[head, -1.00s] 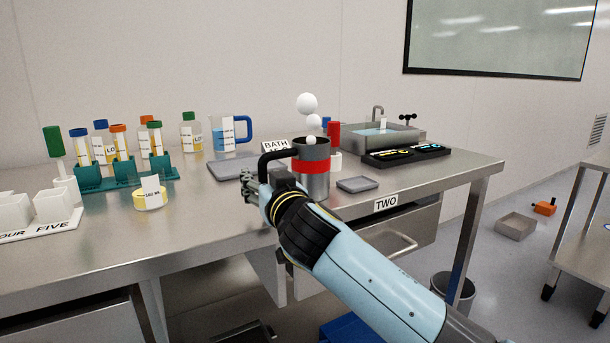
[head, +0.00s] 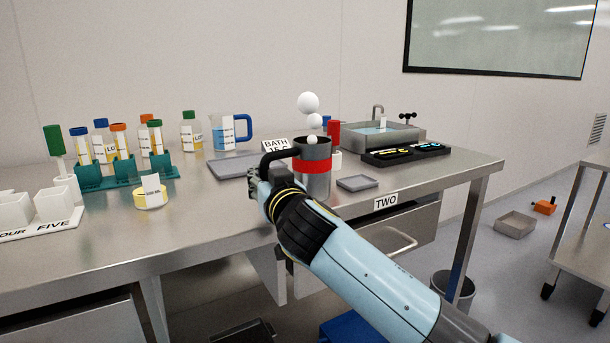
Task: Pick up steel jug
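The steel jug (head: 316,184) stands upright on the steel bench, grey with a red band and a dark handle (head: 268,157) on its left side. White balls float above its open mouth. My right gripper (head: 259,183) is at the handle, left of the jug's body. The wrist hides most of the fingers and the lower handle, so I cannot tell whether they are closed on it. My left gripper is not in view.
A flat grey tray (head: 228,168) lies behind the gripper, and a small grey plate (head: 357,183) lies right of the jug. A blue-handled beaker (head: 224,134), bottles and a tube rack (head: 100,180) stand left. A sink (head: 372,136) and black tray (head: 385,158) are right.

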